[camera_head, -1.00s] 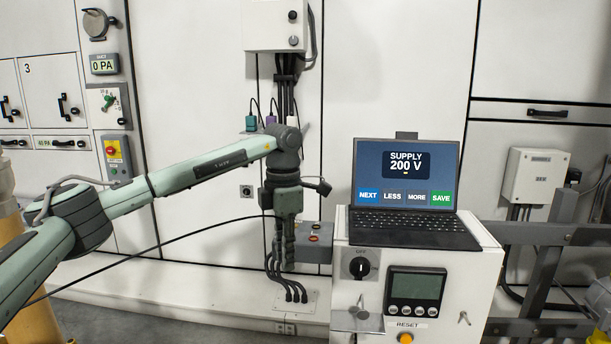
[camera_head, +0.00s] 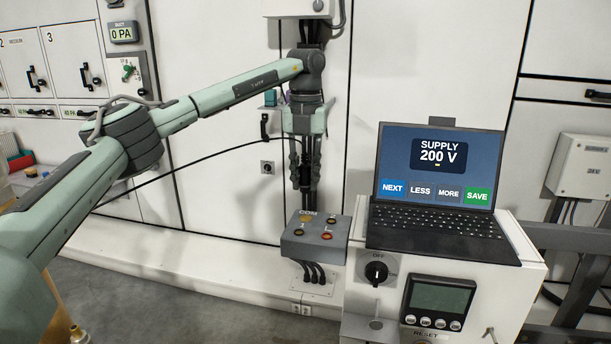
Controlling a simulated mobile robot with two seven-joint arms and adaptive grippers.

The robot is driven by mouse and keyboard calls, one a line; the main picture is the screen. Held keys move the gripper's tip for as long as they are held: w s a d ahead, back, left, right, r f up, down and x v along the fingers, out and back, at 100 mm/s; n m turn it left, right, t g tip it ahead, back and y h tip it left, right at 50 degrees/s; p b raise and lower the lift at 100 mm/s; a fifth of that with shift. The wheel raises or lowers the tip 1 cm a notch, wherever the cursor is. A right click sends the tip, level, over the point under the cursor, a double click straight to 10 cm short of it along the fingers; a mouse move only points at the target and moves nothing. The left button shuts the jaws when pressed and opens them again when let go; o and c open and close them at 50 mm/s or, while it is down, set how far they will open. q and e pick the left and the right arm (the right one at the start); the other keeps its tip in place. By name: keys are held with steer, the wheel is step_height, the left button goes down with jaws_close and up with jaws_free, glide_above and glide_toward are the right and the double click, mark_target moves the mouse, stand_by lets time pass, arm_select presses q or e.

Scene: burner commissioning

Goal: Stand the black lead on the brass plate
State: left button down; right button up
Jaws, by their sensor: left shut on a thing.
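My left gripper (camera_head: 305,188) points down above the grey terminal box (camera_head: 296,250). It is shut on the black lead (camera_head: 305,172), whose dark body shows between the fingers. The lead's thin black cable runs off to the lower left. The brass plate (camera_head: 306,218) is a small gold patch on top of the box, beside the COM marking. It lies just below the fingertips in the picture, and a gap seems to remain. The lead's lower tip is too small to make out. My right gripper is not in view.
Two round terminals, one dark (camera_head: 298,232) and one reddish (camera_head: 327,236), sit on the box near the plate. A white cabinet (camera_head: 440,280) with a laptop (camera_head: 435,190) reading SUPPLY 200 V stands close on the right. Open floor lies to the left.

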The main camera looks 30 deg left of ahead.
mark_target(305, 193)
arm_select(q)
steer(key=shift+p, duration=0.3)
step_height(305, 193, down, 3)
steer(key=shift+f+b, duration=0.15)
steer(key=shift+b, duration=0.65)
steer(key=shift+f, duration=0.9)
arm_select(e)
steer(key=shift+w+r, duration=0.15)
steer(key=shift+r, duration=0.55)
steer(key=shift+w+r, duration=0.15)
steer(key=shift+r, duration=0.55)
arm_select(q)
steer(key=shift+f+b, duration=0.15)
steer(key=shift+b, duration=0.15)
steer(key=shift+f, duration=0.75)
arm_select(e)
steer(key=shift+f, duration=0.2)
arm_select(q)
steer(key=c, duration=1.3)
jaws_free()
steer(key=shift+o, duration=0.2)
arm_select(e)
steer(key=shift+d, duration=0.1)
